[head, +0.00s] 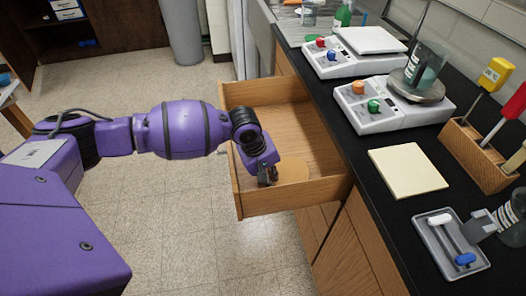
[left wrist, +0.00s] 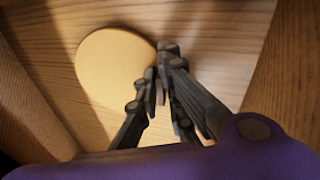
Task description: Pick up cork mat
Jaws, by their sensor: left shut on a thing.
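My left gripper (head: 267,177) reaches down into the drawer. Its dark fingers (left wrist: 158,78) are shut on the mat's edge. I cannot tell whether the mat is touching the drawer floor. My right gripper is not in view.
The drawer (head: 285,205) has raised walls close around the gripper. Beside it, the black counter (head: 375,225) holds a pale square board (head: 408,170), two hotplates, a wooden tool rack (head: 475,155) and a grey tray (head: 450,245). The floor left of the drawer is clear.

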